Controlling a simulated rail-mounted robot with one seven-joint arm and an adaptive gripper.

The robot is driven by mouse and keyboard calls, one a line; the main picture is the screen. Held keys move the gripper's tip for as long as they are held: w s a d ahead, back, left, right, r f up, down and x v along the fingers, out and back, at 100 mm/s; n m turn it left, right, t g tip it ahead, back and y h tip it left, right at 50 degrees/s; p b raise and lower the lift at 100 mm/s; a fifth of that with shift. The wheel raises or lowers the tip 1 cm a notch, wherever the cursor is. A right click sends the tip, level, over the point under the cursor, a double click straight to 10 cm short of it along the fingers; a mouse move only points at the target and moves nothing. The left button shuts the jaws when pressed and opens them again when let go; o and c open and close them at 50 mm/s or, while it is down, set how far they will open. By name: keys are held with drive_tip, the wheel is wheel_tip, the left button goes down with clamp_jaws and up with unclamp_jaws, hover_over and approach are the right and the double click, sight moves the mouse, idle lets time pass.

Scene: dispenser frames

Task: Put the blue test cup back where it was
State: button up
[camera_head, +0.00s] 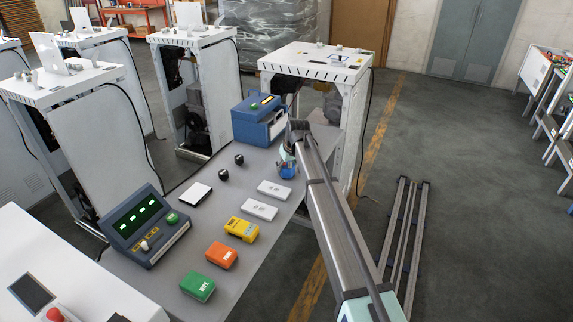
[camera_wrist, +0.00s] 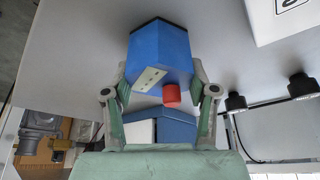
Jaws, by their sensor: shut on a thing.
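The blue test cup (camera_wrist: 160,55) is between the two fingers of my gripper (camera_wrist: 161,85) in the wrist view. It is a faceted blue body with a dark rim and a pale dotted label. In the head view the cup (camera_head: 287,171) shows as a small blue shape below my gripper (camera_head: 291,153), over the far right part of the grey table (camera_head: 222,213). My gripper is shut on it. Whether the cup's base touches the table cannot be told.
A red cylinder (camera_wrist: 171,95) shows beside the cup. A blue box device (camera_head: 258,121) stands behind my gripper. Yellow (camera_head: 242,229), orange (camera_head: 221,255) and green (camera_head: 197,287) boxes line the near right edge.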

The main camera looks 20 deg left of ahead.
drive_tip(key=o, duration=1.4)
drive_tip(key=shift+f, duration=0.1)
drive_tip(key=b+v, duration=0.3)
drive_tip(key=v, duration=0.9)
